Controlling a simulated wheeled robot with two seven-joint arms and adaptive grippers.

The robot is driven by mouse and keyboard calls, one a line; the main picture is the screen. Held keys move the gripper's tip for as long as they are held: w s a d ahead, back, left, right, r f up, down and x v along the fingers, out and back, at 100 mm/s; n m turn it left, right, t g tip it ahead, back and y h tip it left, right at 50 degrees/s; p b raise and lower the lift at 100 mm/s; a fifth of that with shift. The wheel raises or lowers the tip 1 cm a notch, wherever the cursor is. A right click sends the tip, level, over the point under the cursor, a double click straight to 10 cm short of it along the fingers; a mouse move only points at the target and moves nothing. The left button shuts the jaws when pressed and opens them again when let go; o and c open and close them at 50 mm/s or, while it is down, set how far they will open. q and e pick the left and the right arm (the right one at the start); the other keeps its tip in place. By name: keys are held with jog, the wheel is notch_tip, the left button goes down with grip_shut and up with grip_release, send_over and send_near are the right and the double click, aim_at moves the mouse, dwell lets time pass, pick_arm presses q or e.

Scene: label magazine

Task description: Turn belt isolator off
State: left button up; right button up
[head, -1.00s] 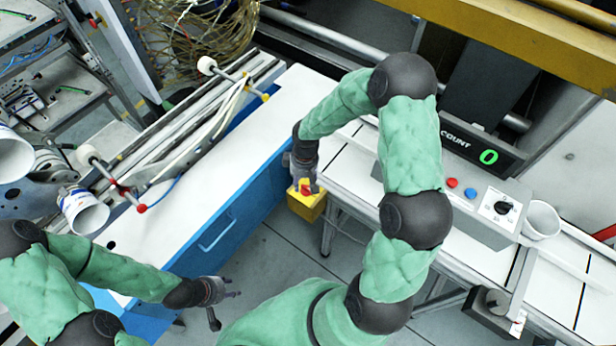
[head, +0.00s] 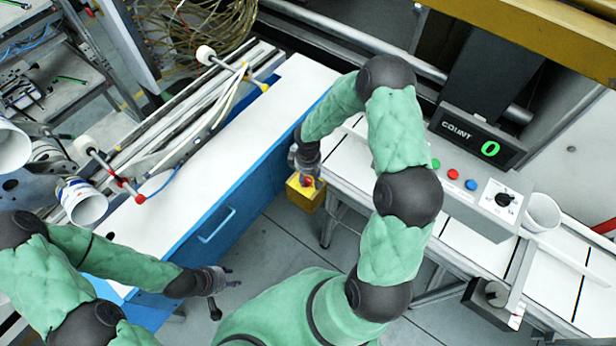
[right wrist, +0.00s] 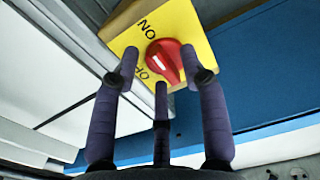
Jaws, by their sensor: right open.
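The belt isolator is a yellow box (head: 304,197) with a red rotary knob (head: 307,182), below the edge of the conveyor in the head view. The right wrist view shows its yellow face (right wrist: 188,22), the red knob (right wrist: 166,60) and the words ON and OFF, with OFF partly covered by a finger. My right gripper (right wrist: 163,72) is open, its fingers spread around the knob; I cannot tell whether they touch it. My left gripper (head: 228,283) is open and empty, over the floor beside the blue cabinet.
The blue cabinet (head: 222,215) with a white top stands left of the isolator. The white conveyor (head: 460,240) runs to the right, with a control box (head: 480,200) and a COUNT display (head: 475,137) reading 0. A white cup (head: 541,215) stands beside the control box.

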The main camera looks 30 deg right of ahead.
jog(key=shift+f, duration=0.15)
grip_shut()
dwell(0.4)
jog(key=n+p, duration=0.1)
jog(key=n, duration=0.3)
jog(key=shift+w+n, duration=0.1)
jog(key=shift+n, duration=0.2)
jog(key=n+p, duration=0.1)
jog(key=n, duration=0.3)
jog(key=shift+w+n+p, duration=0.15)
jog(key=shift+n+p, duration=0.15)
jog(key=shift+p, duration=0.05)
jog(key=n+p, duration=0.1)
jog(key=n, duration=0.3)
jog(key=shift+w+a+n+p, duration=0.1)
jog(key=shift+n+p, duration=0.2)
jog(key=shift+p, duration=0.05)
jog(key=shift+w+n+p, duration=0.1)
jog(key=shift+n+p, duration=0.75)
jog(key=shift+n, duration=1.15)
